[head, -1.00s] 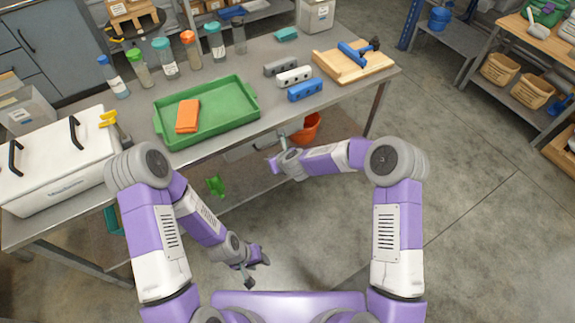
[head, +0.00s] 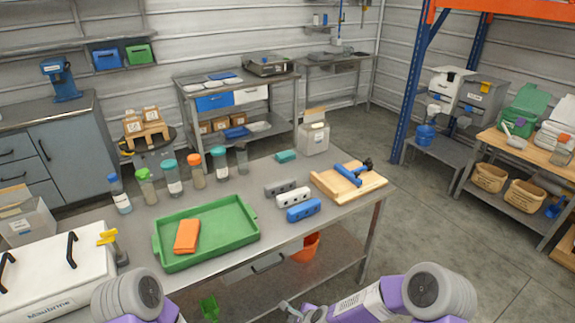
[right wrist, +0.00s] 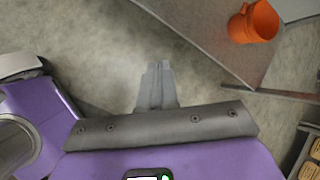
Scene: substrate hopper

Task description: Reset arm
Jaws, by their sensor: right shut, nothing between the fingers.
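My right arm comes in at the bottom right of the head view, and its gripper (head: 287,307) is at the bottom edge, in front of the table. In the right wrist view the right gripper's fingers (right wrist: 157,68) are together with nothing between them, over bare floor. Of my left arm only the upper part shows at the lower left of the head view. The left gripper is out of view.
The metal table (head: 345,194) holds a green tray (head: 240,236) with an orange cloth (head: 186,236), several bottles, blocks and a wooden board (head: 325,184). An orange bucket (head: 306,247) is under it and shows in the right wrist view (right wrist: 262,22). Floor at right is clear.

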